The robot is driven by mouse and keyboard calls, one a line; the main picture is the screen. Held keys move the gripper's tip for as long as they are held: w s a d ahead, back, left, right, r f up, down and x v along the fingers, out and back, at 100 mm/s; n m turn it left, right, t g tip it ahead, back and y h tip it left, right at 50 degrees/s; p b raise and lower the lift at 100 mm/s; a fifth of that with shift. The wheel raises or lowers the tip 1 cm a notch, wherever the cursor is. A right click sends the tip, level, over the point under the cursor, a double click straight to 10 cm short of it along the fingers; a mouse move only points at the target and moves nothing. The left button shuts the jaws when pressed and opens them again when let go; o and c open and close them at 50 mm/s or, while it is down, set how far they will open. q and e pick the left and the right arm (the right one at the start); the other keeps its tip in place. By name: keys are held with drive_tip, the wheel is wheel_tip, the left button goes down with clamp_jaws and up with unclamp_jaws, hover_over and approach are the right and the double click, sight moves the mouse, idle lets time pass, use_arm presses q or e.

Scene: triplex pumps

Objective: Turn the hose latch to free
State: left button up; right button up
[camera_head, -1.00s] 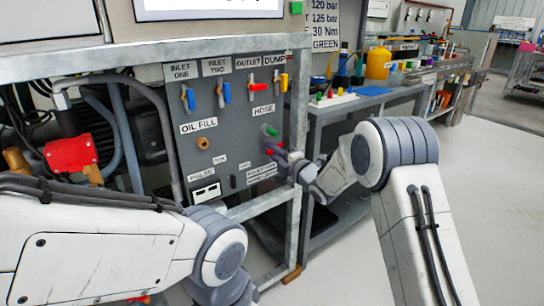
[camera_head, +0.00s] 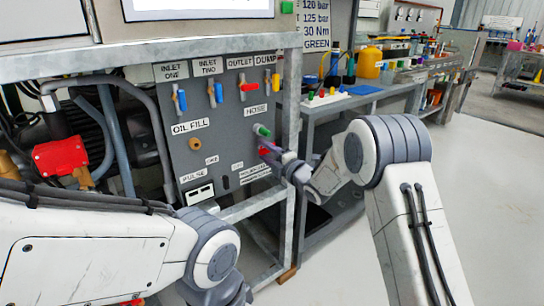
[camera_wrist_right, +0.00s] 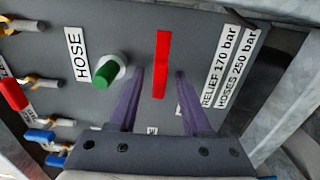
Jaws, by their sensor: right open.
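A red bar-shaped latch (camera_wrist_right: 162,64) stands on the grey panel (camera_head: 217,122), beside the green knob (camera_wrist_right: 107,72) and the HOSE label (camera_wrist_right: 76,54). In the head view the latch is a small red patch (camera_head: 264,151) below the green knob (camera_head: 262,130), partly hidden by my right gripper (camera_head: 271,153). In the wrist view the purple fingers of my right gripper (camera_wrist_right: 159,73) are apart, one on each side of the latch's lower part, with gaps visible to both sides. My left arm comes in from the left, but its gripper is out of sight.
Valves with blue (camera_head: 180,101), red (camera_head: 249,87) and yellow handles (camera_head: 275,80) sit higher on the panel. A metal frame post (camera_head: 291,110) stands close to the right of the panel. A workbench with bottles is beyond it, and open floor (camera_head: 470,190) lies to the right.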

drive_tip(key=p+v, duration=0.1)
drive_tip(key=v, duration=0.9)
